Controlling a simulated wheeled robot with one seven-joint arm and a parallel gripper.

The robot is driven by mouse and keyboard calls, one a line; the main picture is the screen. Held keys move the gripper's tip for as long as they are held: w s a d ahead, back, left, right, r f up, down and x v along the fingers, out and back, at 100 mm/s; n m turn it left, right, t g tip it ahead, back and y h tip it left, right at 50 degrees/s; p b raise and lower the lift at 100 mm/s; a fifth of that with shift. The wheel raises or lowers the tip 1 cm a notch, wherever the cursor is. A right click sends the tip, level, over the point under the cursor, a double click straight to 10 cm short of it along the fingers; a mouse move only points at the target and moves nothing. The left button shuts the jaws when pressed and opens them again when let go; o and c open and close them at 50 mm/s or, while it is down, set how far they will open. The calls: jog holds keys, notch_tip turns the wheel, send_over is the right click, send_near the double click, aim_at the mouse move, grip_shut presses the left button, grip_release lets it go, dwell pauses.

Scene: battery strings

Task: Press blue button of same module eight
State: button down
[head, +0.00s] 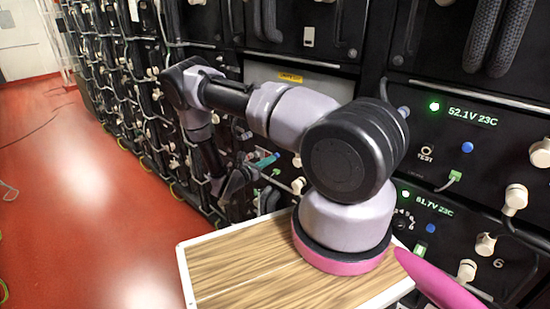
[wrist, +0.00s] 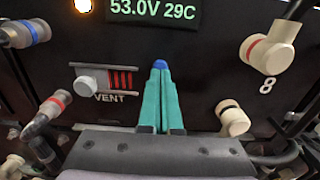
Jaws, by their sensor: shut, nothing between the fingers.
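Module eight (wrist: 205,75) fills the wrist view, a black panel marked with a white 8. Its display (wrist: 153,10) reads 53.0V 29C in green. The blue button (wrist: 160,64) shows right at the tips of my gripper (wrist: 160,78), partly hidden by them. I cannot tell whether the tips touch it. My teal fingers are shut together with nothing between them and point at the panel. In the head view my gripper (head: 265,161) is small, at the rack face beyond my arm, and the button there is hidden.
The wrist view shows a VENT slider (wrist: 105,80) left of the fingers. Cable plugs stick out around it: a blue-ringed one (wrist: 25,33), a red-ringed one (wrist: 270,47) and a cream one (wrist: 232,118). The head view shows open red floor (head: 90,190) at left.

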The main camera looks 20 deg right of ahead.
jog(key=shift+x, duration=0.8)
jog(key=v, duration=0.8)
dwell(0.5)
dwell(0.3)
jog(key=s+r+m+g+y, duration=0.45)
jog(key=r+m, duration=0.35)
jog(key=r, duration=0.5)
jog(key=s+r+m+g+y, duration=0.3)
jog(key=r+m+g, duration=0.3)
jog(key=r, duration=0.6)
jog(key=s+a+r+m+t+y, duration=0.4)
jog(key=s+r, duration=0.5)
jog(key=r, duration=0.3)
jog(key=s+a+r+m+t+y, duration=0.3)
jog(key=s+r+m+t+y, duration=0.4)
jog(key=s+r, duration=0.3)
notch_tip(320, 180, up, 3)
jog(key=shift+s+a+f+m, duration=0.2)
jog(key=shift+a+m, duration=0.2)
jog(key=shift+m, duration=0.4)
